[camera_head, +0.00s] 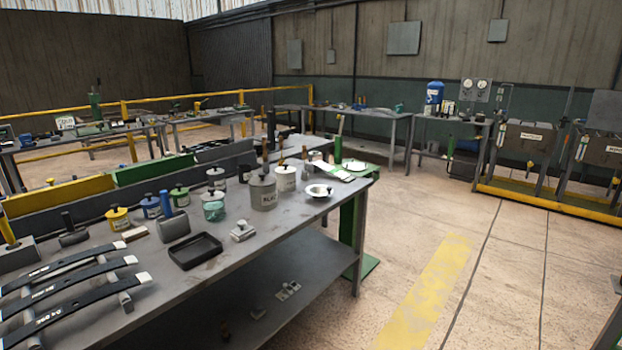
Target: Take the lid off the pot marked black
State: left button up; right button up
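A grey pot (263,194) with dark lettering that seems to read "BLACK" stands upright on the workbench (225,252), near its middle. Its top looks covered by a grey lid with an upright dark handle or knob, though the detail is small. A white pot (286,179) stands just behind it to the right. A teal-stained pot (213,207) stands to its left. Neither of my grippers is in view.
A white dish (319,191) lies right of the pots. Yellow (118,217), blue (151,206) and green (180,194) pots stand left. Leaf springs (75,290) fill the near left. Floor at right is clear.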

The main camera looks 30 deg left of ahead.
aim_at(262, 180)
jog(key=u, duration=0.8)
jog(key=i, duration=1.8)
jog(key=u, duration=0.95)
